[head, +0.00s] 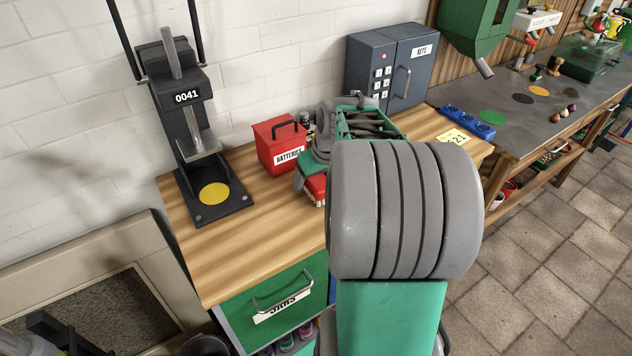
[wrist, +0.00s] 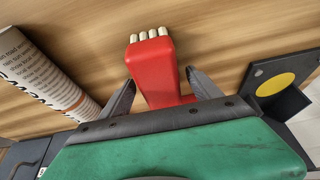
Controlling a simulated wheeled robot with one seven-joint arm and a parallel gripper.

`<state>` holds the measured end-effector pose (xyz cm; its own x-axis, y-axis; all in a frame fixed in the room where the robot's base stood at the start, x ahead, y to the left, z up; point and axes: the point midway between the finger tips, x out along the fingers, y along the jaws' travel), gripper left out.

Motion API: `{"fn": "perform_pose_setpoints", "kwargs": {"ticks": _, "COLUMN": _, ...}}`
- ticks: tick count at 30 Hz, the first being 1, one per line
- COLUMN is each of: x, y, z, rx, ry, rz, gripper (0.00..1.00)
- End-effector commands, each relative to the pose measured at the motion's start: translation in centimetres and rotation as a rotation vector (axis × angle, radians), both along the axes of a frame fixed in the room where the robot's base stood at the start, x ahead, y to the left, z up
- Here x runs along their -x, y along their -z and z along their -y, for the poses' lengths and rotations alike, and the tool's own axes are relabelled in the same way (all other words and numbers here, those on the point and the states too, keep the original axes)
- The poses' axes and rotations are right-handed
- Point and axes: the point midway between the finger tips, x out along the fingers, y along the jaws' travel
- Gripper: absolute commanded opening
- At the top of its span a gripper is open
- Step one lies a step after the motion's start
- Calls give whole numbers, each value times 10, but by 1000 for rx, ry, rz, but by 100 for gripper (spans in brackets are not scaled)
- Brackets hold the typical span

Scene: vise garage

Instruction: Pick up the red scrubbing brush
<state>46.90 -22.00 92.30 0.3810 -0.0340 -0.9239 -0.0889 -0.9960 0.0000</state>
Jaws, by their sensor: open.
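The red scrubbing brush (wrist: 152,72) lies on the wooden bench top, with its pale bristles towards the top of the wrist view. My gripper (wrist: 160,79) is open, with one finger on each side of the brush. I see a gap beside each finger and cannot tell any contact. The lower end of the brush is hidden behind the gripper body. In the head view the brush (head: 315,188) shows only in part, below my gripper (head: 311,172), and my arm covers much of the bench behind it.
A red batteries box (head: 277,150) stands just left of the gripper. A black press (head: 205,165) with a yellow disc is at the bench's left. A rolled newspaper (wrist: 45,75) lies left in the wrist view. A key cabinet (head: 388,68) stands behind. The front left bench top is clear.

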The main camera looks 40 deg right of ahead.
Motion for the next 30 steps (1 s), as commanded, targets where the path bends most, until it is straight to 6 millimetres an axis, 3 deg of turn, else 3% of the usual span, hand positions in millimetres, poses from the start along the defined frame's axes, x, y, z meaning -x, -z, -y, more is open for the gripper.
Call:
{"fn": "perform_pose_setpoints", "kwargs": {"ticks": 8, "x": 0, "y": 0, "z": 0, "rx": 0, "ry": 0, "rz": 0, "gripper": 72}}
{"fn": "perform_pose_setpoints", "kwargs": {"ticks": 30, "x": 0, "y": 0, "z": 0, "rx": 0, "ry": -1, "rz": 0, "gripper": 11}}
